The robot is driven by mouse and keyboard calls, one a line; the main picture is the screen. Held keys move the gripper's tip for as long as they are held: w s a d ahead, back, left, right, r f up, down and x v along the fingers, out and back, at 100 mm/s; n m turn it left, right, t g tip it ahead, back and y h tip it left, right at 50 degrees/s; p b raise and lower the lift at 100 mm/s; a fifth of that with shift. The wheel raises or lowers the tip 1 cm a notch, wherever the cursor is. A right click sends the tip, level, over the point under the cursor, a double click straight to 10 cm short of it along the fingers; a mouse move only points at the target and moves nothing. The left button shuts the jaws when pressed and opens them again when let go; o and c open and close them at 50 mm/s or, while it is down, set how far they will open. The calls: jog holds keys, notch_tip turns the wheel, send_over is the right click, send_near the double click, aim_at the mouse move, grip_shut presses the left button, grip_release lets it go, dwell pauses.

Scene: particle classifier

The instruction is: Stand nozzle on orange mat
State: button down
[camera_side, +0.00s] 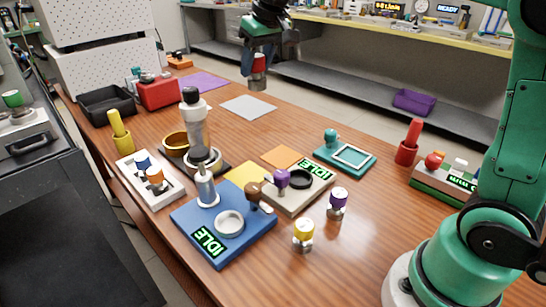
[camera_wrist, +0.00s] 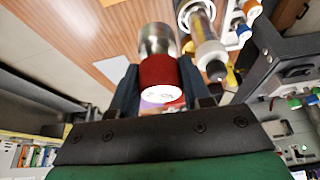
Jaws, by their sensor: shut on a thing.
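My gripper (camera_side: 258,62) is at the top of the side view, high above the far part of the table. It is shut on a red-banded nozzle (camera_wrist: 158,76) with a metal end, which hangs below the jaws in the side view. In the wrist view my gripper (camera_wrist: 157,88) has a dark finger on each side of the red band. The orange mat (camera_side: 282,157) lies flat and bare near the table's middle, well apart from the nozzle and nearer the side camera.
A pale grey mat (camera_side: 248,107) and a purple mat (camera_side: 203,82) lie farther back. The teal frame fixture (camera_side: 345,157) stands right of the orange mat, and the beige IDLE device (camera_side: 297,197) stands in front. A tall grey-white device (camera_side: 193,122) stands to the left.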

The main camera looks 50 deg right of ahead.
jog(key=w+d+f+m+h, duration=0.1)
jog(key=d+f+m, duration=0.15)
jog(key=d, duration=0.65)
notch_tip(320, 180, down, 14)
jog(key=shift+a, duration=0.15)
jog(key=shift+f, duration=2.25)
jog(key=shift+f, duration=0.1)
jog(key=shift+c, duration=2)
grip_release()
